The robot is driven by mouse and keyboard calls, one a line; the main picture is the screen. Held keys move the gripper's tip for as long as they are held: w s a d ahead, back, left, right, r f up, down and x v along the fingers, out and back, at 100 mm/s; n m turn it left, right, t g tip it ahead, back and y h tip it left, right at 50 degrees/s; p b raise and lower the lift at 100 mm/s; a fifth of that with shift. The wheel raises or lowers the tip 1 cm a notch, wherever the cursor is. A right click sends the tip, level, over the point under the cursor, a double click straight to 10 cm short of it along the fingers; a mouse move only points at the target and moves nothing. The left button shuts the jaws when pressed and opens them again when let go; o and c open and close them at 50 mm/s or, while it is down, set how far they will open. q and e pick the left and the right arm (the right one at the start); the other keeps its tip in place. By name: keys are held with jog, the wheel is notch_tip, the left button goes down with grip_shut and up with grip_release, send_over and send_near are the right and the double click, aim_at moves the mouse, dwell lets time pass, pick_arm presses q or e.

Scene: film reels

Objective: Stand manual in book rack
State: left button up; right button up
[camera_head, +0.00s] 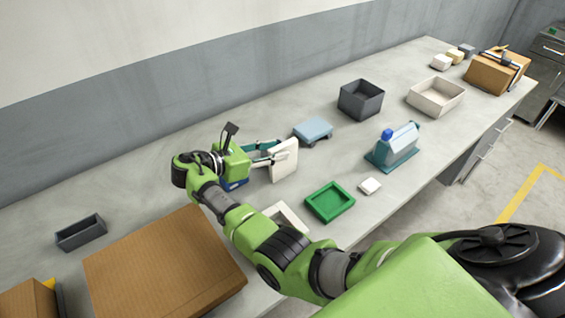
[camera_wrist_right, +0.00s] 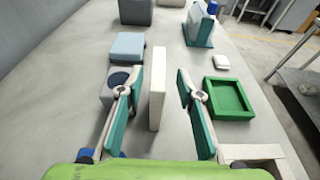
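A white upright slab, which looks like the manual (camera_head: 284,161), stands on the grey table. It also shows in the right wrist view (camera_wrist_right: 157,88). My right gripper (camera_head: 268,153) has its teal fingers apart on either side of the slab; in the wrist view (camera_wrist_right: 160,88) gaps show between the slab and both fingers. A teal stand (camera_head: 380,161) farther right bears an upright pale blue-grey piece with a blue knob; it may be the book rack, but I cannot tell for certain. My left gripper is out of view.
A green tray (camera_head: 329,202) and a small white block (camera_head: 370,186) lie nearer the front edge. A light blue box (camera_head: 313,129), dark bin (camera_head: 361,99) and beige bin (camera_head: 436,96) stand farther along. A large cardboard box (camera_head: 165,265) is at lower left.

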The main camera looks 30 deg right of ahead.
aim_at(296, 146)
jog(key=x, duration=0.3)
jog(key=shift+w+a+f+b, duration=0.1)
jog(key=shift+f+b, duration=0.05)
jog(key=shift+b, duration=0.2)
jog(key=shift+w+d, duration=0.1)
jog(key=shift+d, duration=0.15)
jog(key=shift+d+f+b, duration=0.2)
jog(key=shift+d+b, duration=0.1)
jog(key=shift+b, duration=0.05)
jog(key=b+x, duration=0.3)
jog(key=x, duration=0.1)
jog(key=shift+d+f, duration=0.1)
jog(key=shift+f, duration=0.15)
jog(key=shift+d, duration=0.25)
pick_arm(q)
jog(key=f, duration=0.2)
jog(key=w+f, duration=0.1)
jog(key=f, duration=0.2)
pick_arm(e)
jog(key=shift+r, duration=0.15)
grip_shut()
